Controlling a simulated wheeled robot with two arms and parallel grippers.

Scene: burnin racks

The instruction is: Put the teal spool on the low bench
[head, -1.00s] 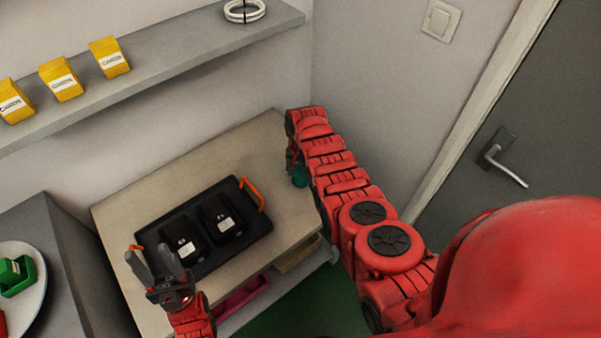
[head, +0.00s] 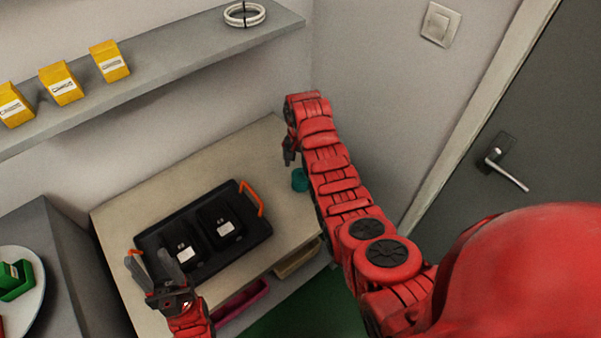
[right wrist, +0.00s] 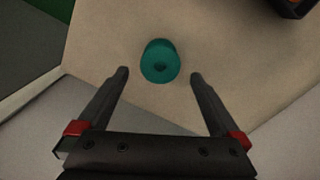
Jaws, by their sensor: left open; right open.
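The teal spool (head: 299,180) stands on the bench top (head: 215,165) near its right side, partly hidden by my right arm in the head view. In the right wrist view the spool (right wrist: 160,61) is just ahead of and between the two fingertips, with a gap on each side. My right gripper (right wrist: 160,75) is open and empty; in the head view its fingers (head: 289,158) are partly hidden behind the arm, beside the spool. My left gripper (head: 158,268) is open and empty at the front left of the bench, near the black tray.
A black tray (head: 262,236) with orange handles holds two black devices on the bench. Pink (head: 240,299) and tan (head: 298,260) bins sit below the bench top. A shelf (head: 180,68) with yellow boxes runs along the wall. A round plate (head: 35,300) is at left.

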